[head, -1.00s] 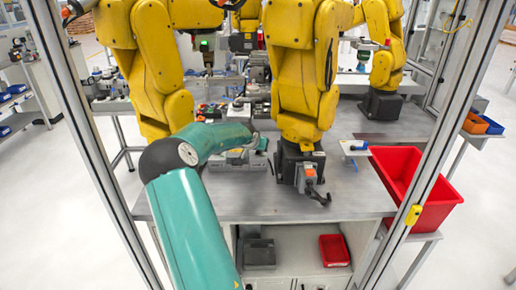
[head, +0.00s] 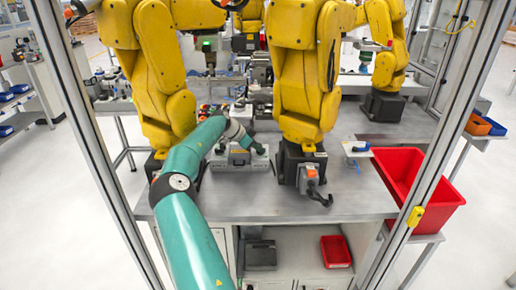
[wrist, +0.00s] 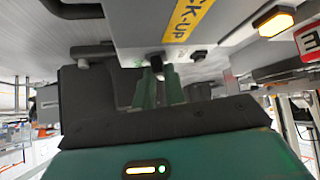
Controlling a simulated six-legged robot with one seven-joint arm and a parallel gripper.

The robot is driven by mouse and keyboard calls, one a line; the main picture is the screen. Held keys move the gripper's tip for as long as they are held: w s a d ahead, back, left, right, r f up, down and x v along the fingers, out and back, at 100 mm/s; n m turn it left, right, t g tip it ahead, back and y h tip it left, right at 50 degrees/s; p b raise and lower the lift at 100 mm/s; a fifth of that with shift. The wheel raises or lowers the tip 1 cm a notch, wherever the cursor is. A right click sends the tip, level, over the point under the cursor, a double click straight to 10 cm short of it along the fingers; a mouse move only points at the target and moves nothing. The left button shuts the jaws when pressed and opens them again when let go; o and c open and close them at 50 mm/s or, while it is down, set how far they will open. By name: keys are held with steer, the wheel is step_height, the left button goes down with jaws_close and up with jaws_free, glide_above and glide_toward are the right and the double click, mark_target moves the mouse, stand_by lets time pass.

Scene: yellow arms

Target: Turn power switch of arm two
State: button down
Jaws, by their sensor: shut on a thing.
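My gripper (wrist: 158,92) shows in the wrist view with its green fingers close together, shut on a small black switch knob (wrist: 156,62). The knob stands out from the edge of a grey control box (wrist: 135,25) with a yellow label. In the head view my gripper (head: 260,149) is at the right end of the low grey box (head: 238,160) on the table, between two yellow arms. The knob itself is too small to make out there. Which arm the box belongs to is not clear.
A yellow arm (head: 300,80) stands just right of my gripper, with an orange-topped grey switch (head: 310,178) at its base. Another yellow arm (head: 160,80) is to the left. A red bin (head: 415,190) is at the right. The table front (head: 250,205) is clear.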

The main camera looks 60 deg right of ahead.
steer(key=shift+w+d+f+m+g+y, duration=0.15)
steer(key=shift+m+g+y, duration=0.5)
steer(key=shift+m, duration=0.75)
steer(key=c, duration=1.5)
jaws_free()
steer(key=shift+o, duration=0.2)
